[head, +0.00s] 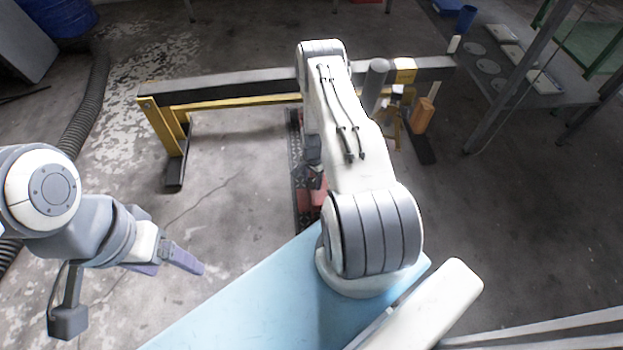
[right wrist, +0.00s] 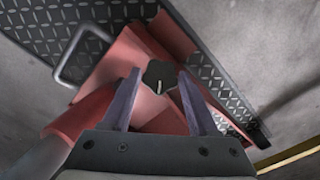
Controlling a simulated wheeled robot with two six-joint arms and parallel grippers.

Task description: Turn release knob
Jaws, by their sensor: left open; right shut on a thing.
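The release knob (right wrist: 160,75) is dark and lobed, with a pale pointer mark, on a red body (right wrist: 112,72) in the right wrist view. My right gripper (right wrist: 159,74) has a finger on either side of the knob and is shut on it. In the head view the red body (head: 308,196) shows low in the middle, partly behind my right arm, and the knob cannot be seen there. My left gripper (head: 172,266) is open and empty over bare floor at the lower left, well away from the knob.
Diamond-plate metal (right wrist: 100,40) with a wire handle (right wrist: 82,52) lies beside the red body. A yellow and grey beam frame (head: 215,92) spans behind my right arm. A black hose (head: 92,105) runs along the left. A table (head: 490,60) stands at upper right.

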